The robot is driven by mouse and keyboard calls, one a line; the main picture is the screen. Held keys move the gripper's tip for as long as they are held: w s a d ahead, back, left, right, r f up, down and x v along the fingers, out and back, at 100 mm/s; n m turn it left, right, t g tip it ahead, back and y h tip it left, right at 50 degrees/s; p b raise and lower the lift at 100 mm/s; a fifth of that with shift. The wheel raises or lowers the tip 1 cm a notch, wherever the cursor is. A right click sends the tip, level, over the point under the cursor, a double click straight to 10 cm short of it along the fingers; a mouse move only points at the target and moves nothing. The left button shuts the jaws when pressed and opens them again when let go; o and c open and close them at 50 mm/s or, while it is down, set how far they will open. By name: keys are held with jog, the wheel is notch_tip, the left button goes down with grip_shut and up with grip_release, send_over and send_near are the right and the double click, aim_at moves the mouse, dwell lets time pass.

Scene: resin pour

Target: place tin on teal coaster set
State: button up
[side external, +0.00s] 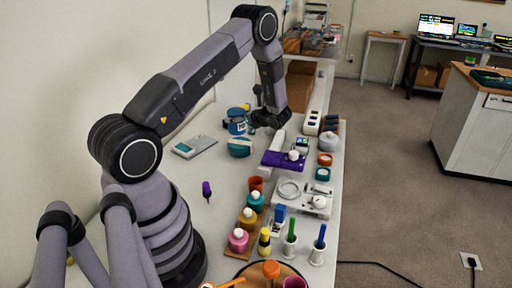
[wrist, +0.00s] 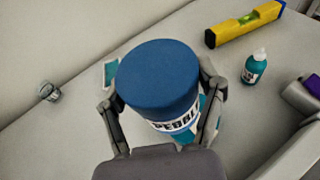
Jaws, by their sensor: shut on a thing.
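The tin (side external: 237,127) is a blue can with a white, dark-lettered label. In the wrist view the tin (wrist: 157,77) stands between the two fingers of my gripper (wrist: 163,112), lid towards the camera. My gripper (side external: 268,118) is shut on it. The teal coaster set (side external: 240,148) lies on the table just in front of the tin in the side view. In the wrist view, teal (wrist: 187,137) shows below the tin, mostly hidden by it. I cannot tell whether the tin touches anything beneath.
A purple item (side external: 283,159) and several pots and bottles crowd the table's right and front. A yellow level (wrist: 245,24) and a teal bottle (wrist: 255,68) stand apart from the tin.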

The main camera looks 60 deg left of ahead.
aim_at(239, 128)
jog(key=shift+w+a+f, duration=0.35)
jog(key=shift+f, duration=0.2)
jog(key=shift+w+a+f, duration=0.3)
jog(key=shift+f, duration=0.25)
jog(key=shift+w+a+f, duration=0.1)
jog(key=shift+w+f, duration=0.05)
jog(key=shift+f, duration=1.55)
jog(key=shift+f, duration=0.1)
jog(key=o, duration=1.2)
